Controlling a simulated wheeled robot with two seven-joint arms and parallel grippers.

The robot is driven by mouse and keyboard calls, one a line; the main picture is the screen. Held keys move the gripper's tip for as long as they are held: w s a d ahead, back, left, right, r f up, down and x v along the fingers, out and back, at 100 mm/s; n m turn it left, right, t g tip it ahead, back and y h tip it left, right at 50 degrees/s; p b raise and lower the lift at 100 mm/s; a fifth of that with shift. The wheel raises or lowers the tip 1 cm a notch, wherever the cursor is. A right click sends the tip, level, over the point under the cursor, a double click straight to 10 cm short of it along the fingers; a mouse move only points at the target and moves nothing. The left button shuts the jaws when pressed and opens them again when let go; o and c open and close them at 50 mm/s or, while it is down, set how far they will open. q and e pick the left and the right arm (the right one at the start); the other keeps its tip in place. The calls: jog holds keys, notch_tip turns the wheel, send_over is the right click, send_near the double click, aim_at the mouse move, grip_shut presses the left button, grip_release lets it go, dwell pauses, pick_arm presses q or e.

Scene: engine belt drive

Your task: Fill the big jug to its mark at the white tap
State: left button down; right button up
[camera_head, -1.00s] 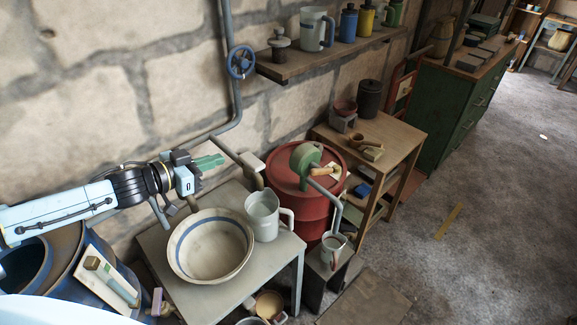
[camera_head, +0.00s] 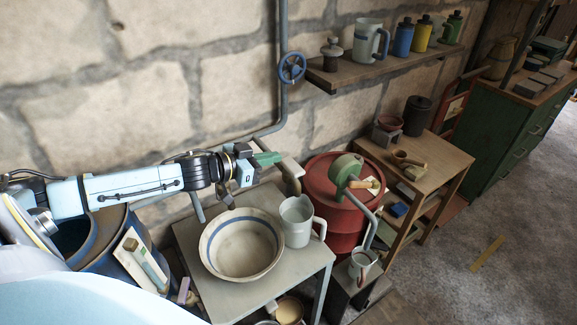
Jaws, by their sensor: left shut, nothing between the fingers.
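A pale jug with a handle (camera_head: 297,222) stands upright on the small grey table, right of a wide bowl. Another pale jug with a blue handle (camera_head: 367,40) stands on the wall shelf. I cannot tell for certain which is the big jug, and no fill mark shows on either. My right gripper is not in view.
The cream bowl with a blue band (camera_head: 242,246) fills much of the grey table (camera_head: 192,237). A red drum (camera_head: 327,181) with a green pump stands to the right, its spout over a small cup (camera_head: 362,262). A blue valve wheel (camera_head: 292,67) is on the pipe.

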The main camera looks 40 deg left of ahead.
pick_arm(q)
send_over(289, 166)
jog(key=s+d, duration=0.1)
jog(key=s, duration=0.1)
notch_tip(289, 166, down, 4)
jog(key=shift+d+f+p, duration=0.15)
jog(key=shift+p, duration=0.15)
jog(key=shift+f, duration=0.5)
